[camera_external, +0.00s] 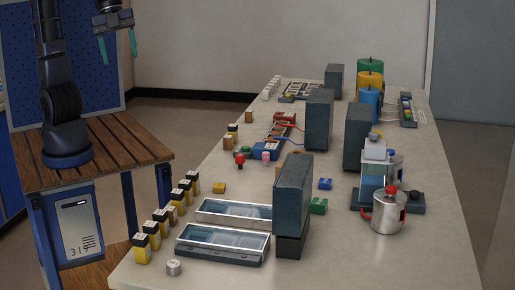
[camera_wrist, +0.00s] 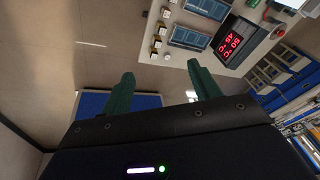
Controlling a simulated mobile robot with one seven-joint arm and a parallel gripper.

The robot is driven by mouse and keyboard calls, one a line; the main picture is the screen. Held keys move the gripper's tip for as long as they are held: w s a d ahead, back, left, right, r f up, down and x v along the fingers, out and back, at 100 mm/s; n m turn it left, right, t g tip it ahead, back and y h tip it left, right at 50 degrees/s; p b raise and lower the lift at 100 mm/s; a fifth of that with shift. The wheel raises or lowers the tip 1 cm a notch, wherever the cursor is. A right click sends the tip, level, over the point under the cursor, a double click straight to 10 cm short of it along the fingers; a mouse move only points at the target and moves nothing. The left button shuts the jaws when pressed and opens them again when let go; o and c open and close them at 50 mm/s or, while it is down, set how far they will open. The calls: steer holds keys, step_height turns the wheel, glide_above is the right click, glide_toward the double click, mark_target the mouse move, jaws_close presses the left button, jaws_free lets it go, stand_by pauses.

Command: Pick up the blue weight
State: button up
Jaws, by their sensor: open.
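A blue cylinder (camera_external: 368,102), which looks like the blue weight, stands toward the far right of the long table. Its lower part is partly hidden by a dark upright block. A yellow cylinder (camera_external: 369,80) and a green cylinder (camera_external: 370,64) stand behind it. A small blue block (camera_external: 324,184) lies nearer, mid-table. My gripper (camera_external: 117,46) is at the upper left, above the wooden stand and far from the blue cylinder. In the wrist view its two green fingers (camera_wrist: 161,76) are spread apart with nothing between them. I cannot make out the blue cylinder there.
Dark upright blocks (camera_external: 293,193) stand along the middle of the grey table (camera_external: 330,265). A metal pot (camera_external: 388,212) and a blue-and-white device (camera_external: 373,175) are at right. Yellow bottles (camera_external: 154,234) line the left edge. Two glass-topped trays (camera_external: 222,240) lie in front.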

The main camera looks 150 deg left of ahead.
steer(key=w+a+f+m+g, duration=0.1)
steer(key=w+a+f+m, duration=0.15)
steer(key=w+a, duration=1.05)
steer(key=m+g+h, duration=0.1)
steer(key=m+g, duration=0.1)
steer(key=m, duration=0.2)
glide_above(325, 180)
step_height(325, 180, down, 32)
steer(key=f, duration=0.5)
steer(key=shift+d, duration=0.25)
steer(key=shift+w+a+f, duration=0.1)
steer(key=shift+a+f, duration=0.05)
steer(key=shift+f, duration=1.2)
steer(key=shift+a+f, duration=0.1)
steer(key=shift+f, duration=1.2)
steer(key=c, duration=1.3)
steer(key=shift+r, duration=0.15)
